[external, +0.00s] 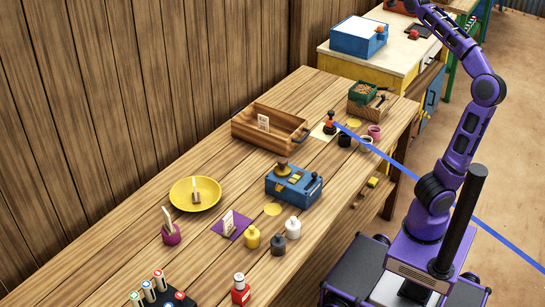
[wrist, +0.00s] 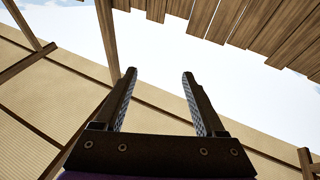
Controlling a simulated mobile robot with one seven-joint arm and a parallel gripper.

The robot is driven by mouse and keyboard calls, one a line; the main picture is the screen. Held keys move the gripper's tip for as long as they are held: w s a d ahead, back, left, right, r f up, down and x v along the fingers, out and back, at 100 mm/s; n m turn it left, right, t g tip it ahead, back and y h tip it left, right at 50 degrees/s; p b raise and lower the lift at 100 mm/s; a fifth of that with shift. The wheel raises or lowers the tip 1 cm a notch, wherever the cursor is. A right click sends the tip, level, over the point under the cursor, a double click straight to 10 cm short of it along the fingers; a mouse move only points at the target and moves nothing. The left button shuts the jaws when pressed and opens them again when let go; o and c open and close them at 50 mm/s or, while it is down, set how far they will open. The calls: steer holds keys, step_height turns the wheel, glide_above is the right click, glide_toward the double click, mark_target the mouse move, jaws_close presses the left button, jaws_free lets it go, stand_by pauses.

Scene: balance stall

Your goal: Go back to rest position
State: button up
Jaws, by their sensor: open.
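My gripper (wrist: 160,75) shows in the wrist view with its two dark fingers wide apart and nothing between them. It points up toward a roof edge, wooden posts and pale sky. In the external view my purple arm rises from its base at the right and leaves the picture at the top, so my gripper is out of sight there. No object is near the fingers in the wrist view.
A long wooden table (external: 130,240) runs along the plank wall. It bears a blue box device (external: 282,190), a yellow plate (external: 207,183), a wooden crate (external: 246,134) and several small weights and cups. A blue strap (external: 455,205) stretches toward the lower right.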

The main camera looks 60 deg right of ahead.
steer(key=w+a+f+n+g+y, duration=0.2)
steer(key=a+f+y, duration=0.2)
steer(key=a+f, duration=0.55)
steer(key=w+a+f+n+g+y, duration=0.2)
steer(key=a+f+y, duration=0.35)
steer(key=a, duration=0.65)
steer(key=s+a+f+n+g+y+p, duration=0.15)
steer(key=s+a+f+g, duration=0.25)
steer(key=s+a+f, duration=0.5)
steer(key=s+a+f+n+g+y, duration=0.25)
steer(key=s+a+f+g, duration=0.25)
steer(key=a+f, duration=0.75)
steer(key=s+a+f+g+h, duration=0.1)
steer(key=s+a+f+h, duration=0.1)
steer(key=s+f, duration=0.35)
steer(key=s+d+f+m+h, duration=0.2)
steer(key=d+f, duration=0.1)
steer(key=d, duration=0.3)
steer(key=s+d+f+m+h, duration=0.2)
steer(key=d+f, duration=0.1)
steer(key=d, duration=0.4)
steer(key=shift+d+f+m+g, duration=0.3)
steer(key=shift+f+g, duration=0.1)
